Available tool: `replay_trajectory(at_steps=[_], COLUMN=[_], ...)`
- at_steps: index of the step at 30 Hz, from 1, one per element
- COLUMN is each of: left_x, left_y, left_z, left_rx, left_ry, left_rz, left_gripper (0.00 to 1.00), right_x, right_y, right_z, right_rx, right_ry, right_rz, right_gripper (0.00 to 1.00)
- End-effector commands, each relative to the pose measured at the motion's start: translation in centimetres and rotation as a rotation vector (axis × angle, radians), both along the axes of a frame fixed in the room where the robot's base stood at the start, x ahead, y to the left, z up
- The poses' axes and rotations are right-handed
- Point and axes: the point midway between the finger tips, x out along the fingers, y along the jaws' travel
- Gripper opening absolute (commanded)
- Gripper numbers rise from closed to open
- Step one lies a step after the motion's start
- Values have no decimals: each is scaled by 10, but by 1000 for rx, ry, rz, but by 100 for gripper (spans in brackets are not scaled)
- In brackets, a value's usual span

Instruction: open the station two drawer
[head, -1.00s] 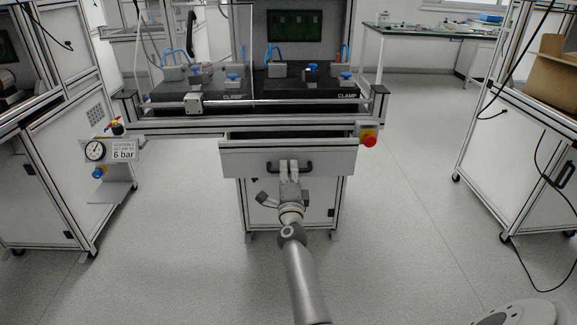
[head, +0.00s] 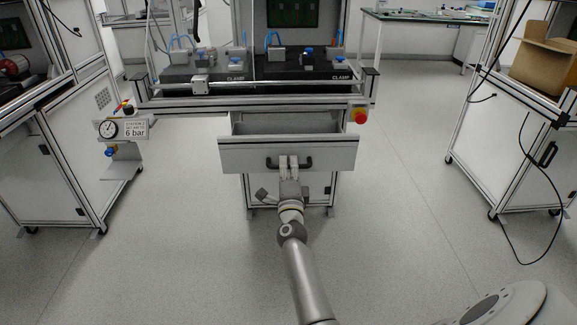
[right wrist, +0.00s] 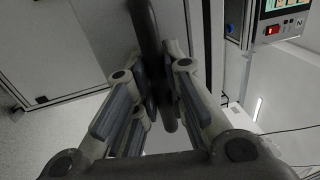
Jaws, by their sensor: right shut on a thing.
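The drawer (head: 235,157) sits under the station bench in the middle of the head view. It is pulled part way out, and its open inside shows behind the grey front panel. A dark bar handle (head: 305,162) is on the front panel. My right gripper (head: 289,160) is shut on this handle near its middle. In the right wrist view the dark handle (right wrist: 148,35) runs between the fingers of my right gripper (right wrist: 155,100). My left gripper is not in view.
The bench (head: 225,101) above the drawer carries black clamp plates. A red button (head: 360,116) sits at its right corner. A pressure gauge (head: 108,129) with a 6 bar sign is at left. A cardboard box (head: 545,62) stands at right. The floor in front is clear.

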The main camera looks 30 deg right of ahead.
Motion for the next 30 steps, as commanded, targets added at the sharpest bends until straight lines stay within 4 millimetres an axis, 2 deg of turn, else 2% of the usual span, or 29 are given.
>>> replay_trajectory(at_steps=[2,3,8,20,30], left_x=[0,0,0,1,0], left_y=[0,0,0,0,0], left_z=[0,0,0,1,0], left_rx=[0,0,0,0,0], left_ry=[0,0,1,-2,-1], left_rz=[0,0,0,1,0], left_gripper=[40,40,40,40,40], right_x=[0,0,0,-5,-46], right_y=[1,0,0,3,28], right_z=[-1,-1,-1,-2,-12], right_rx=[1,1,0,1,2], right_ry=[2,2,1,0,4], right_rz=[2,2,1,1,1], right_gripper=[0,15,34,34,34])
